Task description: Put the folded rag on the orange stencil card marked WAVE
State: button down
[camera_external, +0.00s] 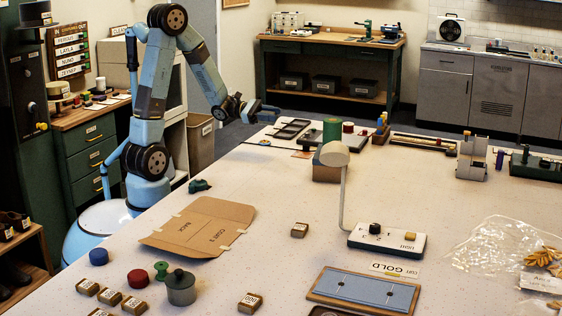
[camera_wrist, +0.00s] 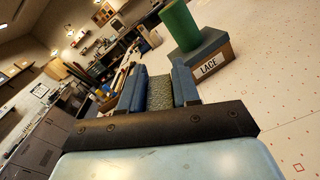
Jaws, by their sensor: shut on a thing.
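My gripper (camera_wrist: 158,82) is shut on a grey, rough-textured block-like thing, which looks like the folded rag (camera_wrist: 160,94). The rag sits between the two blue fingers in the wrist view. In the external view my gripper (camera_external: 262,108) is held above the far left edge of the table, and the rag cannot be made out there. A small flat orange-brown piece (camera_external: 302,154) lies on the table beyond the lamp; it may be the stencil card, but its marking is unreadable. No WAVE marking is legible in either view.
A box marked LACE (camera_wrist: 210,68) with a green cylinder (camera_wrist: 180,25) stands right of my fingers in the wrist view. A lamp (camera_external: 335,155), dark tray (camera_external: 292,128), cardboard sheet (camera_external: 203,226) and dark green lump (camera_external: 199,185) are on the table (camera_external: 270,195).

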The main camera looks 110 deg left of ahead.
jog(key=r+n, duration=0.1)
jog(key=n, duration=0.1)
jog(key=a+r+n, duration=0.1)
jog(key=n, duration=0.1)
jog(key=shift+r, duration=0.15)
jog(key=shift+w+a+r+n, duration=0.1)
jog(key=shift+n, duration=0.3)
jog(key=w+a+f, duration=0.5)
jog(key=w+a, duration=0.1)
jog(key=w, duration=0.2)
send_over(307, 155)
notch_tip(307, 155, down, 5)
jog(key=shift+a+f, duration=0.2)
jog(key=shift+f, duration=1.25)
jog(key=shift+f, duration=0.6)
jog(key=c, duration=0.8)
grip_release()
